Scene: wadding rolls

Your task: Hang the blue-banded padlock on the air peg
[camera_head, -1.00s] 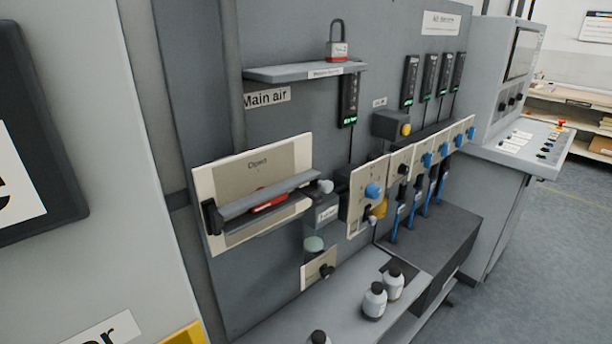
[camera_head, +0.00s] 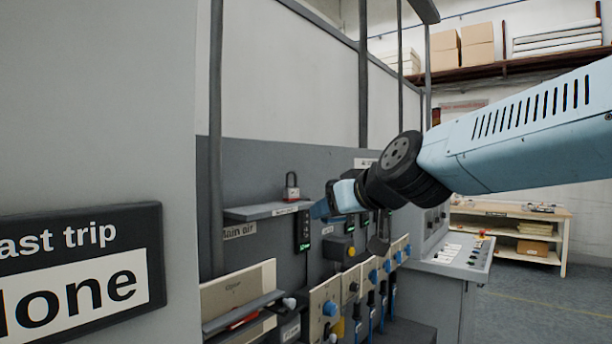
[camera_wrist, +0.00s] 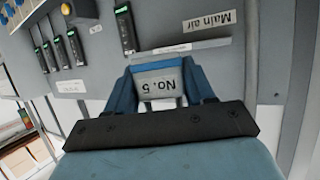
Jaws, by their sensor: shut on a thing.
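My gripper (camera_head: 328,205) reaches in from the right, in front of the shelf's right end. In the wrist view its blue fingers (camera_wrist: 165,85) are shut on a grey block labelled "No. 5" (camera_wrist: 160,86), seen upside down. The "Main air" label (camera_head: 246,232) is under the shelf and shows in the wrist view (camera_wrist: 207,23). I cannot make out the air peg.
The grey shelf (camera_head: 250,213) juts from the panel close to my gripper. Dark modules with green lights (camera_head: 303,231) hang right of it. Below are a cream switch plate (camera_head: 240,287) and blue knobs (camera_head: 330,308). A console (camera_head: 450,255) stands right.

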